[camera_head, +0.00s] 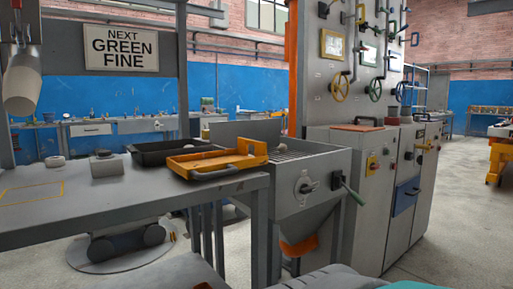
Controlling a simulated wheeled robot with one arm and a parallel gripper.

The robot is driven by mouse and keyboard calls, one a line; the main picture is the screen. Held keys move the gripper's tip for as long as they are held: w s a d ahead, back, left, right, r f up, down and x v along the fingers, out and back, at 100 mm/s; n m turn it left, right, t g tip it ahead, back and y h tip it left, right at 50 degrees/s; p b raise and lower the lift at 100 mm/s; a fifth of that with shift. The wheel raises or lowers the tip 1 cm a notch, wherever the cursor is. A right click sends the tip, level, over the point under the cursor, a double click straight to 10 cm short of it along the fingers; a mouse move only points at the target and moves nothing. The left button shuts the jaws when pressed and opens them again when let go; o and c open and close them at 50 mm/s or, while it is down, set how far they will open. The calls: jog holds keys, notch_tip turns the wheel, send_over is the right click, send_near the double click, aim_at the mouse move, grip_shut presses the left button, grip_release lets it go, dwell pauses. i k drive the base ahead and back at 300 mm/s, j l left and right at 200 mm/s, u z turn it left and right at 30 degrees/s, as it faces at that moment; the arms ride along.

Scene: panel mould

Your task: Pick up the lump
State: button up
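A small pale rounded lump (55,161) lies on the grey table at the left, behind the yellow marked outline. Another small pale piece (280,156) seems to lie on the hopper grating (300,153), right of the orange tray; it is too small to tell clearly. I cannot tell which of these is the lump of the task. My gripper is not clearly visible in this view.
The grey table (120,205) bears a grey block-like device (105,165), a black tray (150,152) and an orange tray (212,160). A hopper with a handle (310,195) stands right of it, then a control cabinet (385,180). A pale cylinder (22,82) hangs top left.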

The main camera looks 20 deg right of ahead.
aim_at(281, 147)
jog(key=i+l+z, duration=0.3)
jog(key=i+l, duration=0.2)
jog(key=i+l+z, duration=0.3)
jog(key=i, duration=0.3)
jog(key=k+l, duration=0.05)
jog(key=l, duration=0.05)
